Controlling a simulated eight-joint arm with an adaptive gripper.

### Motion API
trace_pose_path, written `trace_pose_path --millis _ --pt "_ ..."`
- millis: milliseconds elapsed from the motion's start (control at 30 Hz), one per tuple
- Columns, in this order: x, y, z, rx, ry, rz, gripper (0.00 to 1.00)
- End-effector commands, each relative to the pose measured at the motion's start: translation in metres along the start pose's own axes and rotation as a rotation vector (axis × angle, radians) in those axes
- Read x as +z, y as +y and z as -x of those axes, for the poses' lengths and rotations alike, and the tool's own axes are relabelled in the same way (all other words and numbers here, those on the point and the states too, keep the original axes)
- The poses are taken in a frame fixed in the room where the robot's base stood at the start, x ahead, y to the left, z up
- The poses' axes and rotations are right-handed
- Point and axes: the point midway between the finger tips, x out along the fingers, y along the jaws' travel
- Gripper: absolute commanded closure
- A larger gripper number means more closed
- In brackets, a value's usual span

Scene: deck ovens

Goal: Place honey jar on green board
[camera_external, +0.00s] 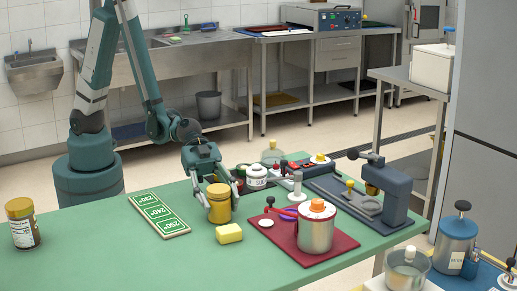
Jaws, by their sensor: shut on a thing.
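My gripper (219,207) is shut on a golden-yellow jar (219,205), which looks like the honey jar. The fingers are on either side of the jar, and it is upright. It is at or just above the green tabletop; I cannot tell whether it touches. A second jar (22,223) with a gold lid, dark contents and a label stands at the table's far left.
A yellow sponge (229,233) lies just in front of the held jar. A dark red board (283,238) to the right holds a metal pot (316,231) with an orange top. The green tabletop (110,250) is clear at front left.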

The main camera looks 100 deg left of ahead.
Motion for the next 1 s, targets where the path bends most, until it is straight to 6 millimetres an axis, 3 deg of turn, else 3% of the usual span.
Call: trace_pose_path --millis 467,1000 --pt "-0.009 0.000 0.004 0.000 0.000 0.000 0.81" --pt "-0.061 0.000 0.025 0.000 0.000 0.000 0.81"
